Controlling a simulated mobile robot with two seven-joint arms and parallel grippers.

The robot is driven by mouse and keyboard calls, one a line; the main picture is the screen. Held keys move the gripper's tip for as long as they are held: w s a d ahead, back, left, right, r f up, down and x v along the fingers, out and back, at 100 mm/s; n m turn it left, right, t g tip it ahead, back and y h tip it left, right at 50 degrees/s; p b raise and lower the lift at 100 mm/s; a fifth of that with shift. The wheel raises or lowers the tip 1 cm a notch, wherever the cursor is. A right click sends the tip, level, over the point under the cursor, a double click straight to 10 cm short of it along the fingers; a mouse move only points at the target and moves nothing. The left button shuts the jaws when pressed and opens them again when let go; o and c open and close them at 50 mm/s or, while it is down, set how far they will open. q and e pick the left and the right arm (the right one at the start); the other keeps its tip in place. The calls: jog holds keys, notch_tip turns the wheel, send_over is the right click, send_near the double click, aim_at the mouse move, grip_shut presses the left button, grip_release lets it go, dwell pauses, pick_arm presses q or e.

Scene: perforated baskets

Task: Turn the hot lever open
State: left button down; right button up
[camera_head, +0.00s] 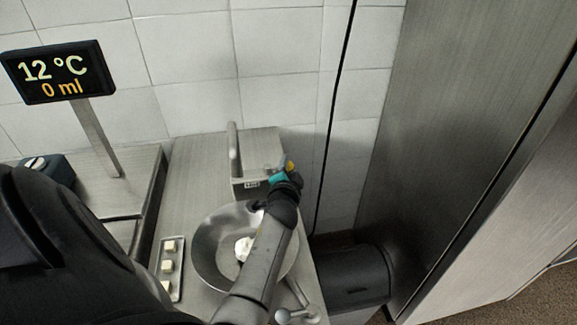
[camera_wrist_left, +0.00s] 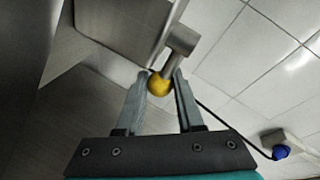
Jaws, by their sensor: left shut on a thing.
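A lever with a grey metal stem and a round yellow knob (camera_wrist_left: 159,85) shows in the left wrist view. My left gripper (camera_wrist_left: 161,80) has one finger on each side of the knob and is shut on it. In the head view my left gripper (camera_head: 284,174), with teal parts, is at the right front of a steel box-shaped unit with an upright spout (camera_head: 233,150). The yellow knob (camera_head: 290,166) shows just past it. A second lever with a blue knob (camera_wrist_left: 281,152) is at the lower right in the wrist view. My right gripper is not in view.
A black display (camera_head: 58,72) reads 12 °C and 0 ml. A steel basin (camera_head: 207,250) holding a white item lies under my left forearm. A small tray (camera_head: 177,290) of pale cubes is left of it. A tiled wall stands behind; a tall steel cabinet (camera_head: 440,120) is at right.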

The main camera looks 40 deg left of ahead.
pick_arm(q)
jog(key=h+p, duration=0.1)
jog(key=m+t+h+p, duration=0.1)
jog(key=m+p, duration=0.1)
jog(key=p, duration=0.1)
jog(key=shift+s+d+r+t+h, duration=0.3)
jog(key=shift+s+t+h, duration=0.05)
jog(key=shift+t+h, duration=0.05)
jog(key=shift+s+d+f+m+h+p, duration=0.1)
jog(key=shift+d+f+m+h+p, duration=0.05)
jog(key=shift+m+h+p, duration=0.35)
jog(key=c, duration=0.5)
grip_release()
jog(key=shift+f, duration=0.1)
jog(key=shift+s, duration=0.1)
jog(key=p+v, duration=0.1)
jog(key=v, duration=1.4)
jog(key=shift+s+d+f+p, duration=0.1)
jog(key=shift+p, duration=0.2)
